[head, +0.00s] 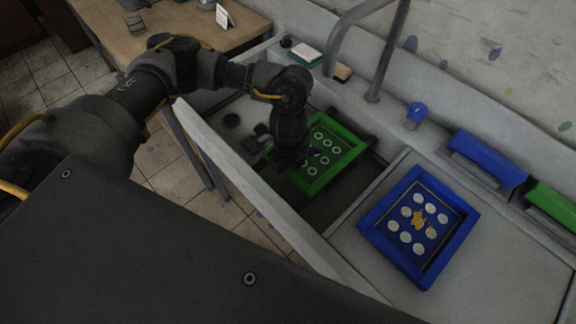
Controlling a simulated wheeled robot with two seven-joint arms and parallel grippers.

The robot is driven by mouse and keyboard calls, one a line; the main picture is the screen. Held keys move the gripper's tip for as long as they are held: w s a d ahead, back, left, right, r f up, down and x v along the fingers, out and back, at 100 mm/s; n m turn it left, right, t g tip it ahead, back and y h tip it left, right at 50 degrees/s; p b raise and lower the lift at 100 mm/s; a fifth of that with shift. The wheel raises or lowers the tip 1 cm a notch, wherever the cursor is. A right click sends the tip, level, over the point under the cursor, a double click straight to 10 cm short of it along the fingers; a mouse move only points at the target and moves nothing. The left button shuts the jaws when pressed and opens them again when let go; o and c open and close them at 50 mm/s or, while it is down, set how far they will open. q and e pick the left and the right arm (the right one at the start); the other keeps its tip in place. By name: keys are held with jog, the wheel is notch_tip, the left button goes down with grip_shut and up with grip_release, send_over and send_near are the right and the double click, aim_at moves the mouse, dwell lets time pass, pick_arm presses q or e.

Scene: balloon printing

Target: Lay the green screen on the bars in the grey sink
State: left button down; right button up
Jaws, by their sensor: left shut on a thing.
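The green screen (342,155), a green frame with several pale rings on a dark mesh, is inside the grey sink (345,205). My left gripper (283,160) is over its left side and shut on it. My arm hides part of the frame's left edge. The screen looks roughly level, low in the sink. Dark bars (376,162) show near its right end; I cannot tell whether the screen touches them. My right gripper is not in view.
A blue screen (375,222) lies on the counter right of the sink. A curved tap (385,60) rises behind the sink. A wooden table (150,40) is at the upper left.

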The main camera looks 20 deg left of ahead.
pick_arm(q)
jog(key=shift+f, duration=0.2)
jog(key=c, duration=1.1)
grip_release()
jog(key=shift+c, duration=0.2)
notch_tip(320, 180, up, 11)
jog(key=shift+f, duration=0.15)
